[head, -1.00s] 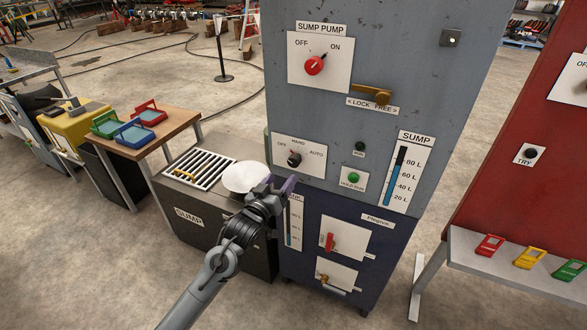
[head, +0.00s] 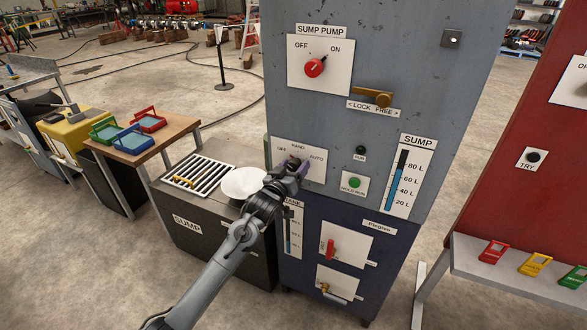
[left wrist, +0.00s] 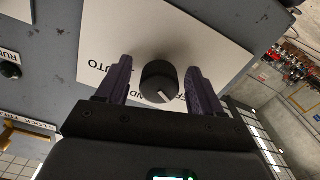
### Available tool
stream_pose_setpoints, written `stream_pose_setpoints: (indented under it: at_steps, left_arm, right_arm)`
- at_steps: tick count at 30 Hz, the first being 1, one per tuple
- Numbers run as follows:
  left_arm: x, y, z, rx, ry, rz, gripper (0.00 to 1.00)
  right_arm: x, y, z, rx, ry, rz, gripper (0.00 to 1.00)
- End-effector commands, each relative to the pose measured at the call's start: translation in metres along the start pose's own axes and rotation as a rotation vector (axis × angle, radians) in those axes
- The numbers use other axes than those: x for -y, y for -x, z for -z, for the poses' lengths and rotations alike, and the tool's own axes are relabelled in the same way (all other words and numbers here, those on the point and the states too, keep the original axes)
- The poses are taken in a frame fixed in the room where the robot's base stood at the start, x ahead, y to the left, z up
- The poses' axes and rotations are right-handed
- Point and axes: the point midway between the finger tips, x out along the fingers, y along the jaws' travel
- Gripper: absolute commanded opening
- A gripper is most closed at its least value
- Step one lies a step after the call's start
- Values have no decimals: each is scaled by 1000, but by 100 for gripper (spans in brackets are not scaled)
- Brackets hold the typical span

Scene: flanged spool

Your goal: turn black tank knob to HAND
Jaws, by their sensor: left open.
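The black knob (left wrist: 158,78) sits on a white plate (left wrist: 185,30) marked OFF, HAND and AUTO. In the left wrist view its white pointer mark is toward the OFF side of HAND. My left gripper (left wrist: 160,66) is open, with one purple finger on each side of the knob; gaps show between the fingers and the knob. In the head view the left gripper (head: 291,170) is in front of the same plate (head: 318,150) and largely hides the knob. The right gripper is in neither view.
The red SUMP PUMP knob (head: 315,67) and brass lock lever (head: 372,96) are higher on the grey panel. A green button (head: 354,183) and SUMP gauge (head: 408,178) are right of the plate. A white disc (head: 243,183) lies on the sump box below.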

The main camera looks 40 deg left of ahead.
Motion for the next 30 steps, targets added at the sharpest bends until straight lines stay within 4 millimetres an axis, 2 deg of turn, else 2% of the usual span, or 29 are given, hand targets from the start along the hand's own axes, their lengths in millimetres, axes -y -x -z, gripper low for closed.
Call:
stream_pose_setpoints:
  at_steps: [3,14,23,30]
  left_arm:
    - [0,0,0,0,0,0,67]
    - [0,0,0,1,0,0,12]
    - [0,0,0,2,-14,0,12]
    - [0,0,1,6,-106,2,12]
  right_arm:
    - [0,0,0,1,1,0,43]
    - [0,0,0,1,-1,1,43]
    - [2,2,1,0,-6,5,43]
    - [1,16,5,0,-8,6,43]
